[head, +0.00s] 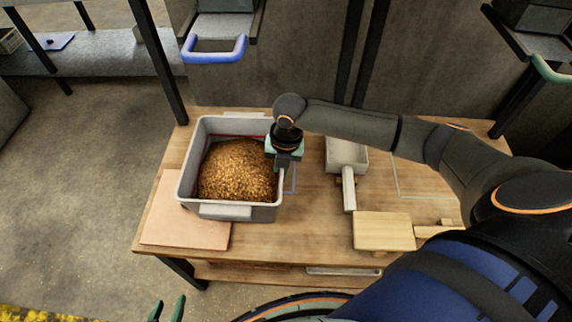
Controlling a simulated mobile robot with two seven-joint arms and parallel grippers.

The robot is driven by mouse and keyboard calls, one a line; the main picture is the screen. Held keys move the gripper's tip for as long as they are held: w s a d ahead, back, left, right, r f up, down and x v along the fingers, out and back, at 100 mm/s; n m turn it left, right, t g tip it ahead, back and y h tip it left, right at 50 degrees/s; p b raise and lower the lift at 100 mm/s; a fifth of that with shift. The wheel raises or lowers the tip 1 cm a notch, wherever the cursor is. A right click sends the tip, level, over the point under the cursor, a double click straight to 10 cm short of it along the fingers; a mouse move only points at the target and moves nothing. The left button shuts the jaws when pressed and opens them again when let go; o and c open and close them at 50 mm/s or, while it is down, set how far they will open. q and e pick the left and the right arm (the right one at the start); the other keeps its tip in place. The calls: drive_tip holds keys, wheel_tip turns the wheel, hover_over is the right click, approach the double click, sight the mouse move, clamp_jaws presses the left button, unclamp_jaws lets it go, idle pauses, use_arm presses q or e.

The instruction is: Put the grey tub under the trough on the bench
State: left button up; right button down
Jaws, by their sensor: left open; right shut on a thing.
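The grey tub (188,158), filled with golden-brown grain (236,172), is over the left part of the wooden bench (310,225). Its lower left covers part of a pale pinkish board. I cannot tell whether it rests on the bench or is slightly raised. My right gripper (282,166) is shut on the tub's right wall; the fingertips are partly hidden. My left gripper (167,309) is open and empty at the bottom edge, in front of the bench. A grey trough-like fixture (224,27) with a blue handle (214,56) is above and behind the tub.
A pale scoop (347,153) and a wooden paddle (384,231) lie right of the tub. The pinkish board (180,222) is at the bench's left. A second fixture with a green handle (552,70) is at upper right. Dark posts stand behind the bench.

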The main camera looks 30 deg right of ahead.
drive_tip(key=shift+w+a, duration=0.35)
drive_tip(key=shift+w, duration=0.15)
drive_tip(key=shift+f+b, duration=0.5)
drive_tip(key=shift+f, duration=1)
drive_tip(key=c, duration=1.4)
unclamp_jaws()
drive_tip(key=shift+s+d+f, duration=0.2)
drive_tip(key=shift+s+f, duration=0.1)
drive_tip(key=o, duration=0.4)
drive_tip(key=shift+c, duration=0.2)
drive_tip(key=shift+r, duration=0.1)
